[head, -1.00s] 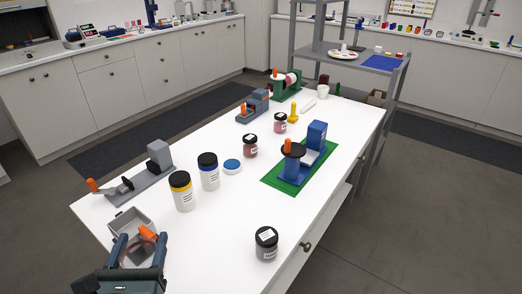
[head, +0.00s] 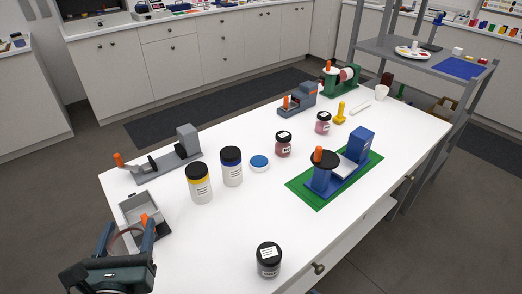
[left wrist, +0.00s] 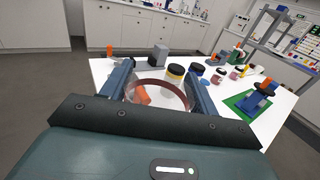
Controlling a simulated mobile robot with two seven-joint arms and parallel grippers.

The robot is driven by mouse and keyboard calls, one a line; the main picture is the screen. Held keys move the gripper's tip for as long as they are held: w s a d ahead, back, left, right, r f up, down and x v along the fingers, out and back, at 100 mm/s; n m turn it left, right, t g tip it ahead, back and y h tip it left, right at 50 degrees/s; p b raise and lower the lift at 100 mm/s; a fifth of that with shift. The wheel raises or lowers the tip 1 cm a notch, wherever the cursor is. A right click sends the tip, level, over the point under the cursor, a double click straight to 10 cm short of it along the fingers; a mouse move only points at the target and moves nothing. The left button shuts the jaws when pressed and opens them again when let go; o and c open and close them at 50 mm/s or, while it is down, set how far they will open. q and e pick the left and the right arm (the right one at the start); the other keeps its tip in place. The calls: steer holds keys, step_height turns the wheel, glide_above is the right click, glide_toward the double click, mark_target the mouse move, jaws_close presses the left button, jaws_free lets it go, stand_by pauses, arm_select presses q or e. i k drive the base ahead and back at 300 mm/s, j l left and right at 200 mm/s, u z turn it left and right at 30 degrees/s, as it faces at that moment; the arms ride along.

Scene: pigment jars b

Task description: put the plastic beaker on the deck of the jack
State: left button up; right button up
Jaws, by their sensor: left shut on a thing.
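My left gripper (head: 128,228) is shut on the plastic beaker at the lower left of the head view, by the table's near left end. In the left wrist view the clear beaker (left wrist: 172,98) with a reddish-brown rim stands between the two fingers. In the head view only part of its rim (head: 122,236) shows; the gripper hides the rest. I cannot tell for certain which bench device is the jack. A blue device (head: 323,180) with a dark round disc and orange knob stands on a green mat (head: 305,194). My right gripper is not in view.
A grey open box (head: 140,207) with an orange handle is beside the gripper. A grey device (head: 170,160), yellow-banded jar (head: 199,183), blue-banded jar (head: 231,167) and dark jar (head: 268,260) stand on the white table (head: 225,225).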

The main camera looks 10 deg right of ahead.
mark_target(342, 163)
steer(key=i+l+u, duration=0.15)
steer(key=l, duration=0.4)
steer(key=l+u, duration=0.2)
steer(key=l, duration=0.35)
steer(key=i+l+u, duration=0.15)
steer(key=l, duration=0.45)
steer(key=i+l, duration=0.1)
steer(key=l, duration=1.2)
steer(key=i+l+u, duration=0.1)
steer(key=l, duration=1.2)
